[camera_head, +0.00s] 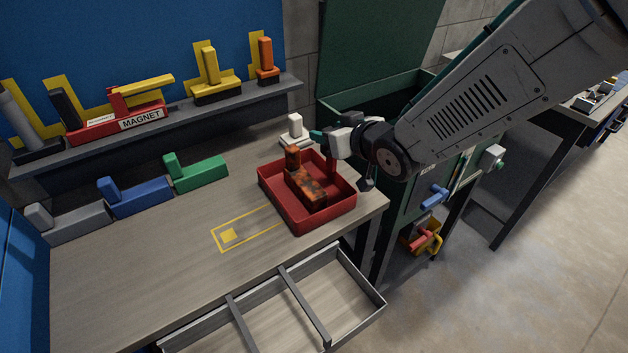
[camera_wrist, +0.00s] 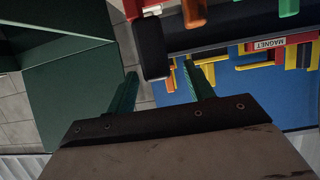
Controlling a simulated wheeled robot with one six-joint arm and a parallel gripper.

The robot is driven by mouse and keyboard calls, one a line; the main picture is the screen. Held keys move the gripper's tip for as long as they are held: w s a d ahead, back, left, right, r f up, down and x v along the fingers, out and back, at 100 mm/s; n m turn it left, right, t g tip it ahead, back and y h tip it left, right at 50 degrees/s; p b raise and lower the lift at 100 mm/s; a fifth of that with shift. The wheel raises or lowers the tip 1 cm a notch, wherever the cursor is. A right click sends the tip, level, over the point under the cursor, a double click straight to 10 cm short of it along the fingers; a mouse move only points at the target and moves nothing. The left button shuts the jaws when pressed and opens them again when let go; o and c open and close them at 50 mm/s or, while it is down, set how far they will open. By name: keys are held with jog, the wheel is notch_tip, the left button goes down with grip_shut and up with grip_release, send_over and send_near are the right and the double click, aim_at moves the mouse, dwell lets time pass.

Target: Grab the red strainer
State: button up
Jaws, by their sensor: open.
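The only red container I see that could be the strainer is a red tray-like bin (camera_head: 325,218) on the right end of the workbench in the head view. A rusty, dark-mottled L-shaped block (camera_head: 305,188) lies in it. My gripper (camera_head: 318,136) is above and behind the bin's far right corner, apart from it as far as I can tell. The wrist view is upside down and does not clearly show the bin.
A white block (camera_head: 295,126) stands behind the bin. Green (camera_head: 200,175), blue (camera_head: 138,200) and grey (camera_head: 75,222) blocks line the bench's back. A shelf (camera_head: 190,118) holds several coloured pieces. An open drawer (camera_head: 350,290) juts out in front. The bench middle is clear.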

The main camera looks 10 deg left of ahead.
jog(key=x, duration=0.3)
jog(key=shift+w+f, duration=0.15)
jog(key=shift+c, duration=0.3)
grip_shut()
